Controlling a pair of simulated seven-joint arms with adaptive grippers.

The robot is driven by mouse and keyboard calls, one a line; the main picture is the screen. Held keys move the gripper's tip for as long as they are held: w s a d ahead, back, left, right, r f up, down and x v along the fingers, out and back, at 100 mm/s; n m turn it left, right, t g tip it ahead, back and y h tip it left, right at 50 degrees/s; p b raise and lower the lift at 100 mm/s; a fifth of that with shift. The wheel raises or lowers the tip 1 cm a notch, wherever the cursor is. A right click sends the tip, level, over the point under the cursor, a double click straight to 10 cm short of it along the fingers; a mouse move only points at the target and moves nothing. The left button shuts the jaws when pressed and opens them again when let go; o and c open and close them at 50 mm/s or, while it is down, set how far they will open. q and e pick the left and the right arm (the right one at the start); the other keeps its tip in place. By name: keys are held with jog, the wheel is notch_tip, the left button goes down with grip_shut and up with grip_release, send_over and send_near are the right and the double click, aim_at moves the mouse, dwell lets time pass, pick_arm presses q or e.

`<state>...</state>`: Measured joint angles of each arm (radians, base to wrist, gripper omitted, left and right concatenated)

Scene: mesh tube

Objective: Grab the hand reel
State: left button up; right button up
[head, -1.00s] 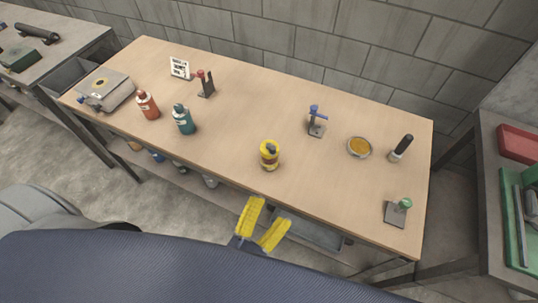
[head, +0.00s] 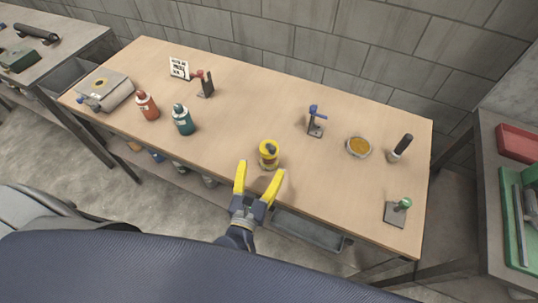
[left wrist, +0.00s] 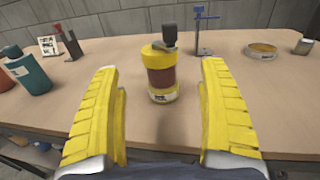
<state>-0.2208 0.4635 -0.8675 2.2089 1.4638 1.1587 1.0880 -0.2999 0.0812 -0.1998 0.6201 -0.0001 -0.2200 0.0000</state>
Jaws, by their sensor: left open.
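The hand reel looks to be the yellow cylinder with a dark red band and a grey top piece (head: 269,155). It stands upright near the front edge of the table. In the left wrist view the reel (left wrist: 162,72) is centred ahead, between and beyond the two fingers. My left gripper (head: 260,174) has yellow fingers spread open, with its tips at the table's front edge just short of the reel. In the left wrist view the gripper (left wrist: 160,110) is open and empty. My right gripper is not in view.
A blue-topped stand (head: 316,122), an orange dish (head: 359,147) and a green-knobbed plate (head: 397,212) are to the right. Teal (head: 183,120) and red (head: 148,106) bottles stand left. The wooden table (head: 235,110) is clear around the reel.

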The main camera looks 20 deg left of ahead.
aim_at(271, 141)
pick_arm(q)
jog(key=shift+w+a, duration=0.1)
jog(key=shift+w, duration=4)
jog(key=shift+c, duration=0.5)
jog(key=c, duration=1.3)
